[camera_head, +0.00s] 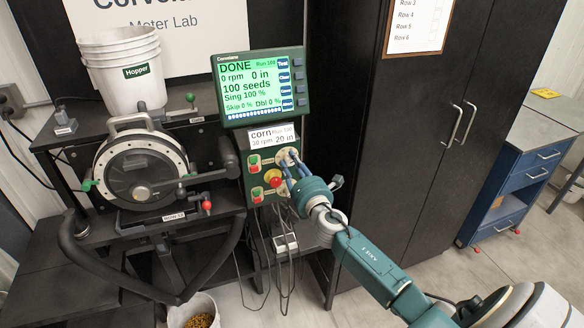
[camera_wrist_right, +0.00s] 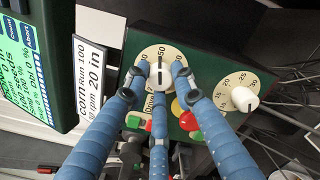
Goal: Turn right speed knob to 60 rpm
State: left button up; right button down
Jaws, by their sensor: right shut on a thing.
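The green control panel (camera_head: 266,180) stands right of the seed meter. Its upper white knob (camera_wrist_right: 158,73) sits on a cream dial (camera_wrist_right: 150,55) with a printed 50 near the top in the wrist view. A dark line on the knob runs nearly upright in that view. My right gripper (camera_head: 287,163) has three blue fingers, which also show in the wrist view (camera_wrist_right: 156,85). They are shut around this knob. In the head view the fingers partly cover the dial. The green display (camera_head: 257,85) reads DONE, 0 rpm, 0 in. My left gripper is not in view.
A second white knob (camera_wrist_right: 243,99) on its own dial is close by in the wrist view. A label card (camera_head: 271,136) reads corn, 30 rpm, 20 in. The seed meter (camera_head: 141,168) and white hopper (camera_head: 120,70) stand left.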

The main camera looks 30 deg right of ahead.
jog(key=m, duration=0.3)
jog(key=m+b, duration=0.1)
jog(key=m, duration=0.1)
jog(key=shift+a+f+m, duration=0.15)
jog(key=shift+f+m, duration=0.15)
jog(key=shift+f, duration=0.05)
jog(key=m, duration=0.5)
jog(key=shift+r+m, duration=0.1)
jog(key=shift+m, duration=0.2)
jog(key=c, duration=1.4)
grip_release()
jog(key=shift+c, duration=0.2)
jog(key=shift+r, duration=0.15)
jog(key=v, duration=1.2)
